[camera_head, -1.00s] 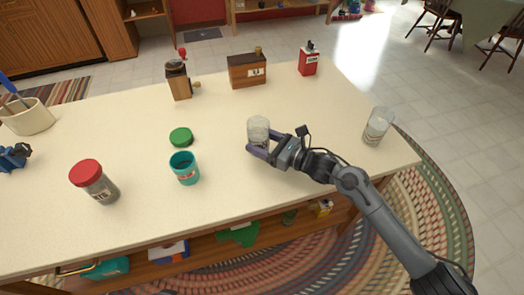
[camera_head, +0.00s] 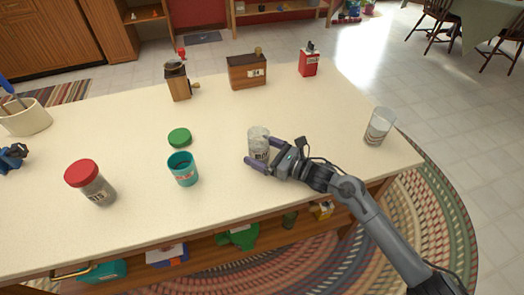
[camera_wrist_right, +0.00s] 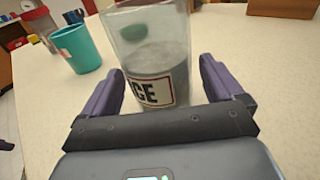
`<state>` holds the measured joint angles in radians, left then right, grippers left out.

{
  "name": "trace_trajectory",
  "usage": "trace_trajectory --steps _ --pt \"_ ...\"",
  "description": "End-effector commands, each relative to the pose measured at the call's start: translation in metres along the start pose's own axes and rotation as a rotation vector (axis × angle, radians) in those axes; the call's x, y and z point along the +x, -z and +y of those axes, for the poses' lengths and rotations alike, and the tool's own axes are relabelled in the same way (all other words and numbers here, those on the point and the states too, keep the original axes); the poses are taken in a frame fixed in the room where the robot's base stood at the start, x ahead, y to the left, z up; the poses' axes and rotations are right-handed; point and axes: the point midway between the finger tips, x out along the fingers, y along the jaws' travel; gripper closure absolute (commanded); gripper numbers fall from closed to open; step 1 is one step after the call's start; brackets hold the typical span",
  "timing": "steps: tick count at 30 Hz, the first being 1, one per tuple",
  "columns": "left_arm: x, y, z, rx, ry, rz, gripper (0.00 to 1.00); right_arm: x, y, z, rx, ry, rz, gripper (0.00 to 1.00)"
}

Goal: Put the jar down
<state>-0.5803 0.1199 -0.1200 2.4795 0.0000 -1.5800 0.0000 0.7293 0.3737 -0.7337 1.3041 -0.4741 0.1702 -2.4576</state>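A clear glass jar (camera_head: 258,143) with a white label and grey contents stands upright on the cream counter (camera_head: 320,195). In the wrist view the fingers (camera_wrist_right: 160,85) are spread, with a gap between each finger and the jar.
A teal cup (camera_head: 183,170), a green lid (camera_head: 179,138) and a red-lidded jar (camera_head: 90,184) are to the left. Another glass (camera_head: 379,126) stands near the right edge. A wooden grinder (camera_head: 178,82), a wooden box (camera_head: 247,72) and a red tin (camera_head: 309,62) stand behind.

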Motion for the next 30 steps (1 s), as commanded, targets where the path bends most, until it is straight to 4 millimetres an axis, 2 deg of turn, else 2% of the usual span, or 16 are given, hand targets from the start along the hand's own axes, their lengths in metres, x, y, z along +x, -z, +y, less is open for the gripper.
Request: trace_trajectory --steps 11,17,24,30 --pt "-0.007 0.002 0.000 0.000 0.000 0.001 0.00 -0.001 -0.006 0.000 0.001 0.001 0.000 0.06" --pt "-0.014 0.005 -0.001 0.000 0.000 0.001 0.00 -0.031 -0.004 -0.001 0.000 0.002 0.003 0.06" --pt "-0.024 0.008 -0.001 0.000 0.000 0.001 0.00 -0.076 -0.003 -0.001 0.000 0.002 0.004 0.06" --pt "-0.029 0.010 -0.001 0.000 0.000 0.001 0.00 -0.105 -0.003 -0.001 0.000 0.002 0.002 0.06"
